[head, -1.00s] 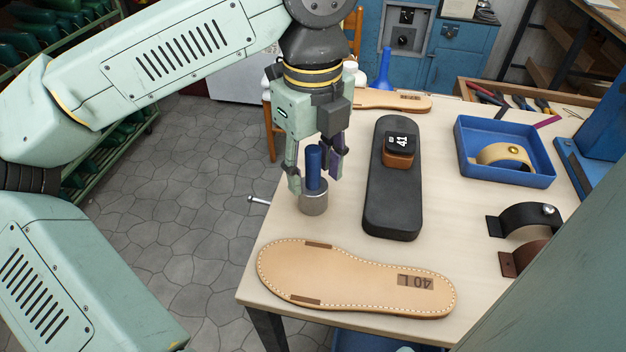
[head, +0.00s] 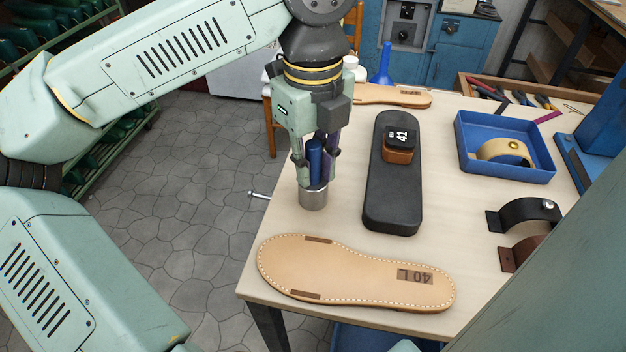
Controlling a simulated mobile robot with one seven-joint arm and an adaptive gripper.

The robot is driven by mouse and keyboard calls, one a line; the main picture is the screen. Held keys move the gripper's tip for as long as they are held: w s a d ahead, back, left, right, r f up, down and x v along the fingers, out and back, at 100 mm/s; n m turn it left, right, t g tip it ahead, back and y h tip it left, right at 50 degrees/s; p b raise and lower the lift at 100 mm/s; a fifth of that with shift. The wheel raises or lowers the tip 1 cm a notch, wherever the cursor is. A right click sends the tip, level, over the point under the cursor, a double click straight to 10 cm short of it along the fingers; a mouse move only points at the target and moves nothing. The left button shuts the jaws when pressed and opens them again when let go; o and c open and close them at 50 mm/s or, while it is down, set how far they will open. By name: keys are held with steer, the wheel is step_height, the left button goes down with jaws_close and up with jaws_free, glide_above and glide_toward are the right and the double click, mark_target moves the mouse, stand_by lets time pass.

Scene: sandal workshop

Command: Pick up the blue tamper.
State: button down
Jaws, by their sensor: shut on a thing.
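The blue tamper has a blue upright handle (head: 315,160) and a round metal base (head: 313,198). It stands upright near the left edge of the table, and its base appears to rest on the tabletop. My gripper (head: 316,172) points down from above and is shut on the blue handle. The fingers sit on either side of the handle and partly hide it. The metal base stays visible below the fingertips.
A black sole-shaped form (head: 392,205) with a brown block stands just right of the tamper. A tan insole marked 40 L (head: 350,278) lies in front. A blue tray (head: 510,178) and strap pieces (head: 525,217) lie further right. The table's left edge is close.

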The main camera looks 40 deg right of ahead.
steer(key=shift+r, duration=0.15)
step_height(320, 180, up, 18)
steer(key=p, duration=0.2)
stand_by(0.4)
steer(key=c, duration=2.1)
jaws_free()
jaws_close()
